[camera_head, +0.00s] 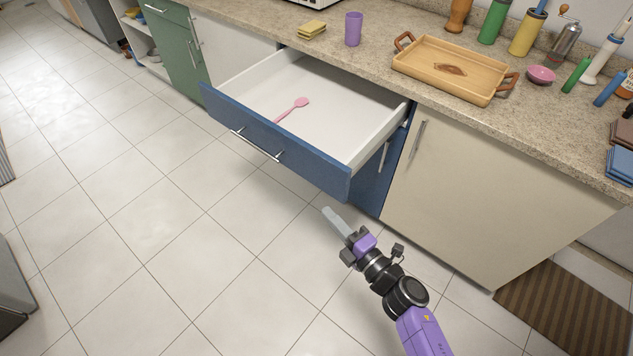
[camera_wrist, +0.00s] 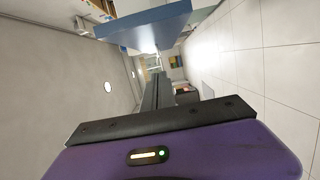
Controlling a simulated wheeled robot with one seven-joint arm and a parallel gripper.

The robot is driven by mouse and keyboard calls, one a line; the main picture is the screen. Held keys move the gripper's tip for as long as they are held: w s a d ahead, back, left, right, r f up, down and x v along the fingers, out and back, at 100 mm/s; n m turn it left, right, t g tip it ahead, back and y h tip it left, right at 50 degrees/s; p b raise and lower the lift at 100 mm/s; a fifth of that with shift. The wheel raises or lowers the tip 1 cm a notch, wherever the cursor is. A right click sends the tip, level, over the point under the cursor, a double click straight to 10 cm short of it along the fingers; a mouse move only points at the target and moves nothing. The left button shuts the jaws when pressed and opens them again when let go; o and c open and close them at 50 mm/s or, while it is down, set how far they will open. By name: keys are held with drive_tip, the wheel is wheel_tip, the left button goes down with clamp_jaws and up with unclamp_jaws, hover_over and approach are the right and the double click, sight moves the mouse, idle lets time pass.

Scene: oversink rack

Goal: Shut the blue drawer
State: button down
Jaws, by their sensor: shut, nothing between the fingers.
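The blue drawer (camera_head: 275,142) is pulled far out from under the counter. Its front has a silver bar handle (camera_head: 257,145), and a pink spoon (camera_head: 292,108) lies on its white floor. My gripper (camera_head: 328,212) is shut and empty, out over the floor tiles. In the head view it shows just below the right end of the drawer front, apart from it. In the wrist view the blue drawer front (camera_wrist: 150,27) crosses the top, beyond the shut grey fingers (camera_wrist: 155,82).
A beige cabinet door (camera_head: 470,190) stands right of the drawer, and a green cabinet (camera_head: 175,45) is farther left. The counter above holds a wooden tray (camera_head: 450,65), a purple cup (camera_head: 353,28) and yellow sponges (camera_head: 311,30). A brown mat (camera_head: 580,315) lies at lower right. The tiled floor before the drawer is clear.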

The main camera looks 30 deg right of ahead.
sight(317, 181)
drive_tip(key=shift+w+d+r, duration=0.1)
drive_tip(key=shift+w+d, duration=0.4)
drive_tip(key=shift+w, duration=1.35)
drive_tip(key=shift+w+d, duration=0.55)
drive_tip(key=shift+w, duration=1.35)
drive_tip(key=shift+w+d+r, duration=0.1)
drive_tip(key=shift+w+d, duration=0.4)
drive_tip(key=shift+w, duration=1.35)
